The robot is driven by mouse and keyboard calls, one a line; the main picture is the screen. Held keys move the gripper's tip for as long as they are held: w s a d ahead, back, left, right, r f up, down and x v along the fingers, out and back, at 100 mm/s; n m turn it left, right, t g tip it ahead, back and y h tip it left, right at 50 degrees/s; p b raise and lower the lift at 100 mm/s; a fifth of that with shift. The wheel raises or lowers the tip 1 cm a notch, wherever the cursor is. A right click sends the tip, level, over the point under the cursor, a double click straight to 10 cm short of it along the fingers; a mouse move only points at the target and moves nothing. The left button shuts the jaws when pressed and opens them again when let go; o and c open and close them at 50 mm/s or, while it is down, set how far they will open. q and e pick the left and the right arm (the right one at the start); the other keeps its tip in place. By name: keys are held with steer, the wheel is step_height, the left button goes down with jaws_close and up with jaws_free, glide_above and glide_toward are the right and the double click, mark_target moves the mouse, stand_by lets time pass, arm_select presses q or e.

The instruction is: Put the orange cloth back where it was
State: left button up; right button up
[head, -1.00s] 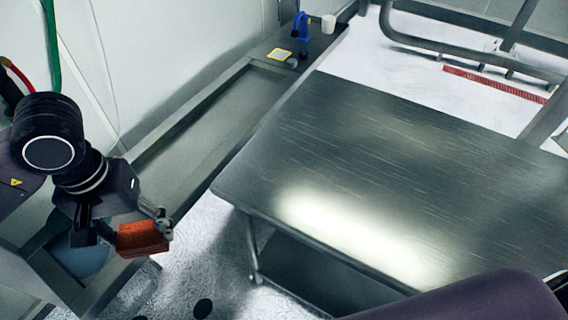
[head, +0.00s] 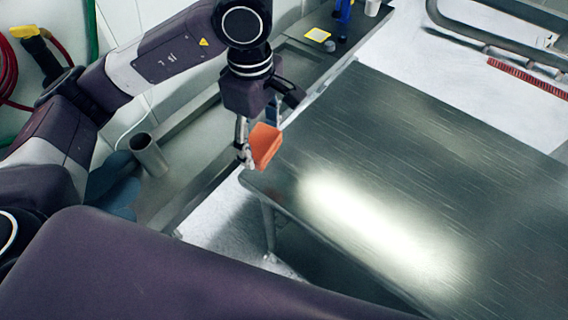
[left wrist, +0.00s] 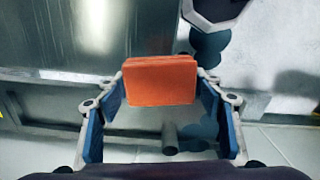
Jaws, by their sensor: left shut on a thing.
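The orange cloth (head: 266,145) looks like a folded block and is held up in the air near the left corner of the metal table (head: 420,165). My left gripper (head: 257,150) is shut on it. In the left wrist view the cloth (left wrist: 161,81) sits between the two blue-padded fingers of the left gripper (left wrist: 161,95). My right gripper is not in view.
A long grey counter (head: 205,150) runs along the wall on the left, with a metal cylinder (head: 149,155) on it. A yellow-edged card (head: 317,35) and a blue object (head: 344,10) are at its far end. The metal table top is bare.

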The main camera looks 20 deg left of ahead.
arm_select(q)
steer(key=w+d+r+n+p, duration=0.1)
steer(key=r+n, duration=0.1)
steer(key=n, duration=0.3)
steer(key=w+r+n+p, duration=0.1)
steer(key=r+n, duration=0.1)
steer(key=n, duration=0.3)
steer(key=w+d+r+n+p, duration=0.1)
steer(key=r+n+p, duration=0.1)
steer(key=n, duration=0.4)
steer(key=shift+w+d+r, duration=0.25)
steer(key=shift+d+r, duration=0.05)
steer(key=shift+r, duration=0.05)
steer(key=r+n, duration=0.1)
steer(key=n, duration=0.3)
steer(key=p, duration=0.4)
glide_above(283, 169)
steer(key=shift+n, duration=0.4)
step_height(283, 169, down, 15)
steer(key=shift+f, duration=0.1)
step_height(283, 169, down, 4)
steer(key=shift+f+p, duration=0.1)
steer(key=shift+p, duration=0.2)
steer(key=shift+f, duration=0.1)
steer(key=shift+f+b, duration=0.25)
steer(key=shift+b, duration=0.05)
steer(key=o, duration=1.1)
steer(key=shift+r, duration=0.1)
